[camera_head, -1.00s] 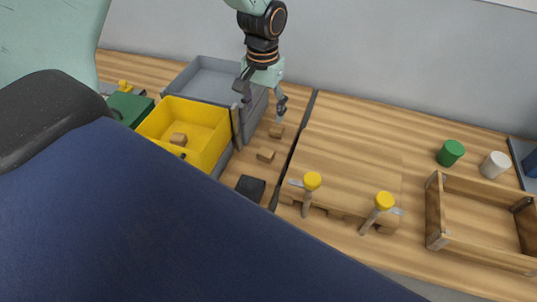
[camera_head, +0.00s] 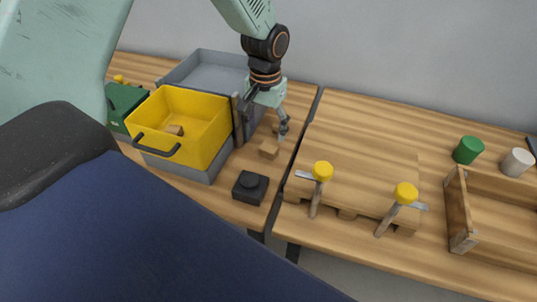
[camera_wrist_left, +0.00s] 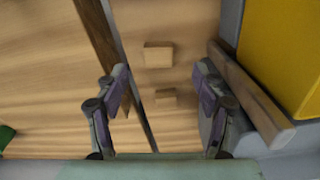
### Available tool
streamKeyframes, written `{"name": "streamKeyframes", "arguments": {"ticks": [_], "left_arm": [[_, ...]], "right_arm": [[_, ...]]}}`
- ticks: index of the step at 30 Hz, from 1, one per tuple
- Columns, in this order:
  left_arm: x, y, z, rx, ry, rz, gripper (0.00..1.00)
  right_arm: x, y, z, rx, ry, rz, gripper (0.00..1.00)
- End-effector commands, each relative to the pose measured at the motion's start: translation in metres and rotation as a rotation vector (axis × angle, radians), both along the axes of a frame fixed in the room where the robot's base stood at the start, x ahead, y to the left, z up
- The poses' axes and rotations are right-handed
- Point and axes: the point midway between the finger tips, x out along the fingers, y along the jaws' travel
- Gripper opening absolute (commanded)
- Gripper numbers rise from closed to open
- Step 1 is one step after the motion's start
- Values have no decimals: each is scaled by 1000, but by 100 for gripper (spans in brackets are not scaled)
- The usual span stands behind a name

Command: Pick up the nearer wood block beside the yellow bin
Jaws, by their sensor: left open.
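The nearer wood block (camera_head: 269,149) lies flat on the workbench to the right of the yellow bin (camera_head: 205,140). The farther block (camera_head: 277,127) lies just behind it, partly covered by my gripper. My left gripper (camera_head: 264,115) is open and empty above the blocks. In the left wrist view, my two fingers (camera_wrist_left: 162,72) stand apart. The nearer block (camera_wrist_left: 158,55) shows just beyond the fingertips, and the other block (camera_wrist_left: 165,97) shows between the fingers. The yellow bin fills the upper right corner there (camera_wrist_left: 288,45). My right gripper is out of view.
A small block (camera_head: 175,130) lies inside the bin. A grey tray (camera_head: 212,65) stands behind it. A black knobbed box (camera_head: 250,187) sits in front of the blocks. A dark gap (camera_head: 298,150) borders the blocks' right side. Yellow-topped clamps (camera_head: 322,171) stand farther right.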

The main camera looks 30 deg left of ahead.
Motion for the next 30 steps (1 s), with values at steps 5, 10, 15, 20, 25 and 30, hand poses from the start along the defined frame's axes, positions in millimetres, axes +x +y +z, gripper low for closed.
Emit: {"name": "streamKeyframes", "arguments": {"ticks": [5,10,15,20,25,30], "left_arm": [[0,0,-20,1,3,-1,69],[3,-1,-43,1,3,-1,69],[4,-1,-65,0,1,0,69],[4,-1,-72,0,1,-1,69],[4,-1,-71,0,0,-1,69],[4,-1,-71,0,0,-1,55]], "right_arm": [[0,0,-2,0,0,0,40],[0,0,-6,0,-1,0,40],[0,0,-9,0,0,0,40],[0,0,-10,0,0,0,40],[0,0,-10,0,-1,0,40],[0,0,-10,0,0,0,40]]}}
